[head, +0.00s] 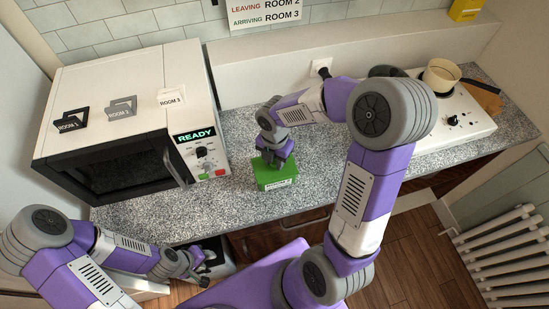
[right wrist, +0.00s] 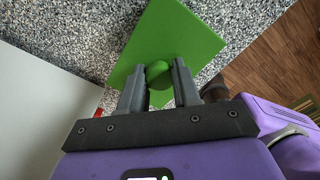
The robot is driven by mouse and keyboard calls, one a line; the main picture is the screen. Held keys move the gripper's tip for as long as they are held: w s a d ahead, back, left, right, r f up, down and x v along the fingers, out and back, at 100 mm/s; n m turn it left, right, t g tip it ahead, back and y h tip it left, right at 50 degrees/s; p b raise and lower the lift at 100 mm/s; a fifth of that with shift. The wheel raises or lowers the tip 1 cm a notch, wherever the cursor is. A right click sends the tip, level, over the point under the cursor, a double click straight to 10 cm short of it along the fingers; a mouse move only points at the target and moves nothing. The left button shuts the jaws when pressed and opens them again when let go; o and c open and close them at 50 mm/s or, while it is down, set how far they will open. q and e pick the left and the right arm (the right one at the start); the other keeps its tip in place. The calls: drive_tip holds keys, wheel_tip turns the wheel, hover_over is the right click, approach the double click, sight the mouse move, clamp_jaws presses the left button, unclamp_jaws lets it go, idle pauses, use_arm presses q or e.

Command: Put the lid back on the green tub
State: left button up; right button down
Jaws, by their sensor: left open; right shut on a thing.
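The green tub (head: 275,185) stands on the speckled counter, right of the microwave, with a white label on its front. The green lid (right wrist: 165,40) shows in the right wrist view as a flat square plate with a round knob. My right gripper (head: 274,162) is shut on the lid's knob; its two fingers (right wrist: 160,85) sit on either side of it. The lid is at the top of the tub; I cannot tell whether it rests fully on the rim. The tub is hidden under the lid in the wrist view. My left gripper (head: 207,264) is open and empty, low in front of the counter.
A white microwave (head: 130,110) reading READY stands left of the tub, with several room tags on top. A hob (head: 455,120) with a cream pot (head: 441,76) is at the right. Counter (head: 235,205) around the tub is clear. A white radiator (head: 500,245) stands at lower right.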

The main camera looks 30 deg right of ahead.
sight(275, 160)
drive_tip(key=shift+c, duration=1.2)
unclamp_jaws()
wheel_tip(275, 160, up, 6)
drive_tip(key=p, duration=0.6)
